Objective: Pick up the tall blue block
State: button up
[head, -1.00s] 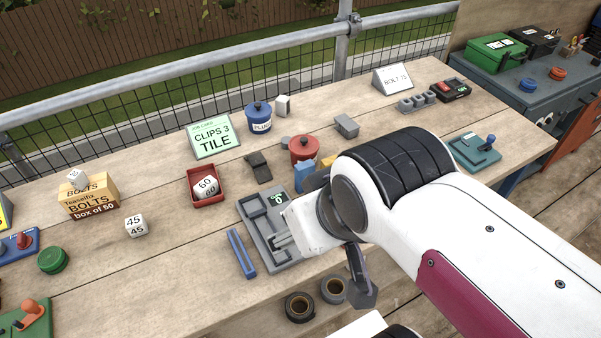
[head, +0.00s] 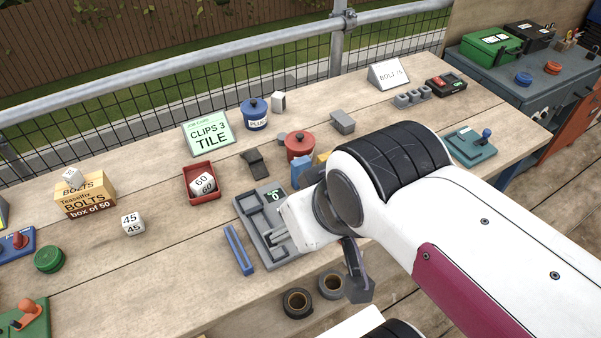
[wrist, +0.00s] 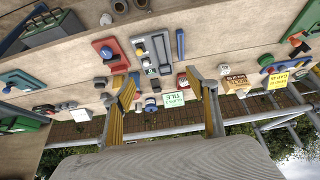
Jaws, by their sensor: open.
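A blue block (head: 301,170) stands on the bench beside a yellow block (head: 321,158), partly covered by my arm in the head view. In the wrist view a small blue patch (wrist: 136,77) shows beside my left-hand finger; I cannot tell for sure that it is the same block. My gripper (wrist: 163,80) is open, with its two yellow fingers wide apart and nothing held between them. In the head view my fingers cannot be made out clearly.
A grey tray with a green display (head: 270,225) and a blue bar (head: 239,250) lie near the front edge. A red pot (head: 300,147), blue pot (head: 255,115), red bin (head: 200,183) and green sign (head: 208,133) stand behind.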

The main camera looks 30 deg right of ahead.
jog(key=c, duration=0.5)
